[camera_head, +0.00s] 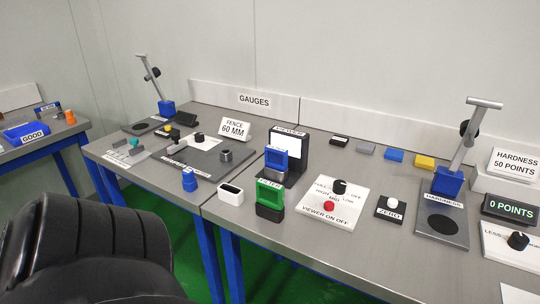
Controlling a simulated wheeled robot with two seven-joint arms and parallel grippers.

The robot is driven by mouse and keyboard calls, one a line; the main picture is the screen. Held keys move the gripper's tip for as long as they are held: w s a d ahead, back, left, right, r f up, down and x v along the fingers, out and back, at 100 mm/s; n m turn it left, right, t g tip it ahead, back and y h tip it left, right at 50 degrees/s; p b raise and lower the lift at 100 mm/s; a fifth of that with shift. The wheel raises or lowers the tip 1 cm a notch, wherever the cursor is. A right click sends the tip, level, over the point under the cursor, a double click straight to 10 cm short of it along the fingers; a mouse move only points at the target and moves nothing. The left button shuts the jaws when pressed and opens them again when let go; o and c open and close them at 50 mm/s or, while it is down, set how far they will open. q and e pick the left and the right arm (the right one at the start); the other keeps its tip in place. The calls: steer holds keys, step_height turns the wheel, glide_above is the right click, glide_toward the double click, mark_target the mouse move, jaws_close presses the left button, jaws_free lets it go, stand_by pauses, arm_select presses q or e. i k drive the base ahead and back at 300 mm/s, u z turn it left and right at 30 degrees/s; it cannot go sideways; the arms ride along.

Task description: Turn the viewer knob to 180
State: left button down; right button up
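A white control panel (350,210) lies on the grey table right of centre. It carries a black knob (340,187) among the words FULL, HIGH, MID and LOW. The pointing direction of either knob is too small to tell. No 180 mark can be read. Left of the panel stands a black upright box (293,142) labelled VIEWER, with a blue square frame (276,160) in front of it. Neither of my grippers is in view.
A green-and-black block (270,196) and a white open-topped box (230,193) stand left of the panel. A ZERO button plate (390,207) and the HARDNESS stand (447,190) are to its right. A black chair (85,255) fills the lower left.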

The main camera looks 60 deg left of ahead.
mark_target(339, 186)
steer(key=u, duration=0.85)
steer(key=k, duration=0.4)
steer(key=u, duration=1.55)
steer(key=i, duration=0.55)
steer(key=z, duration=0.95)
